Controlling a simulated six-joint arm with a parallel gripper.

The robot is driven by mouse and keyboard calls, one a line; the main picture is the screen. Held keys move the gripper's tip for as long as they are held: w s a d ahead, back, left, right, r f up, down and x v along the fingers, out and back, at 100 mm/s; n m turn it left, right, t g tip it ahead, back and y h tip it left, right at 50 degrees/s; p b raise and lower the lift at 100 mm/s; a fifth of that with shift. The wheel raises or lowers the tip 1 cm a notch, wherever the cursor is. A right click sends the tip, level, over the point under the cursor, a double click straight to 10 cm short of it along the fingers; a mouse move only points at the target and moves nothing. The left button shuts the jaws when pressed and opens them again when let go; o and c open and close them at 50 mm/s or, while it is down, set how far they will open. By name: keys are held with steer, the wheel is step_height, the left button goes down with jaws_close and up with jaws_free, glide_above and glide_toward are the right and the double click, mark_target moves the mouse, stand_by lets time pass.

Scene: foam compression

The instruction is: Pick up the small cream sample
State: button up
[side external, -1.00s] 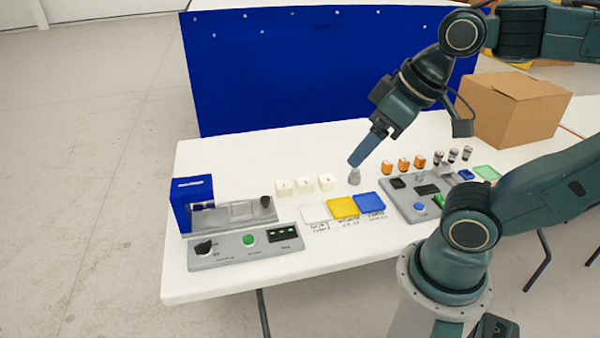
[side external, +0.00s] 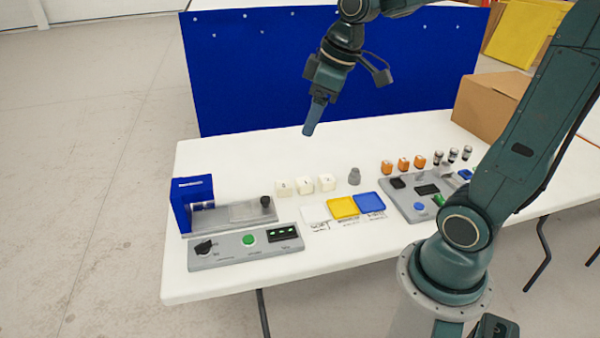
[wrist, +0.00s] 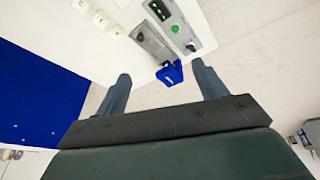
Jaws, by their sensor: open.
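Three cream sample blocks stand in a row on the white table: left (side external: 283,187), middle (side external: 305,186) and right (side external: 326,182). Their top marks are too small to read, and I cannot tell which is the small one. In the wrist view they show at the upper left (wrist: 81,5), (wrist: 100,17), (wrist: 118,34). My gripper (side external: 308,132) is open and empty, well above the table and over the far side of the row. In the wrist view its two fingers (wrist: 161,70) are spread apart with no sample between them.
The blue press device (side external: 193,190) and grey control panel (side external: 246,248) stand at left. Yellow (side external: 342,207) and blue (side external: 369,202) trays lie in front of the row. A grey weight (side external: 354,176) and orange blocks (side external: 403,163) stand to the right. A blue panel (side external: 250,90) rises behind.

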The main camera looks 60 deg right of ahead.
steer(key=w+d+f+n, duration=0.2)
steer(key=w+d+f, duration=0.1)
steer(key=w+d, duration=0.3)
steer(key=n+g+y, duration=0.1)
steer(key=n+y, duration=0.2)
steer(key=n, duration=0.1)
glide_above(305, 180)
steer(key=s+d, duration=0.3)
steer(key=d, duration=0.1)
step_height(305, 180, down, 20)
steer(key=shift+d+f, duration=0.1)
steer(key=shift+d, duration=0.05)
steer(key=shift+f, duration=0.1)
steer(key=shift+x, duration=4.25)
steer(key=shift+a+x, duration=0.15)
steer(key=shift+x, duration=1.15)
steer(key=shift+a+x, duration=0.15)
steer(key=shift+x, duration=1.1)
steer(key=shift+s, duration=0.2)
